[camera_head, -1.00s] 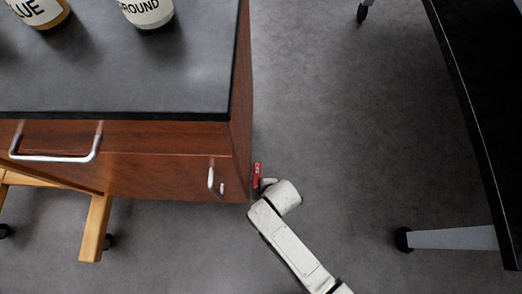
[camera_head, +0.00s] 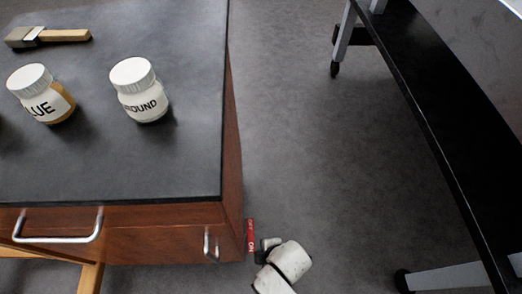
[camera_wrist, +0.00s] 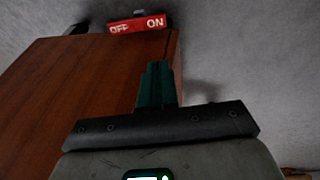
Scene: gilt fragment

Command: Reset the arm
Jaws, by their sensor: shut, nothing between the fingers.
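My gripper shows in the wrist view, with its dark green fingers (camera_wrist: 156,84) together and nothing between them. They are in front of a brown wooden cabinet panel (camera_wrist: 85,85). In the head view, my white arm reaches up from the bottom edge, beside the front right corner of the wooden cabinet (camera_head: 165,243). My fingers cannot be made out there.
A red OFF/ON switch (camera_head: 250,235) is by the cabinet's right side, close to my arm; it also shows in the wrist view (camera_wrist: 137,24). Two white-lidded jars (camera_head: 42,95) (camera_head: 140,90) and a brush (camera_head: 47,37) rest on the dark top. A black table (camera_head: 450,130) stands right. Grey floor lies between.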

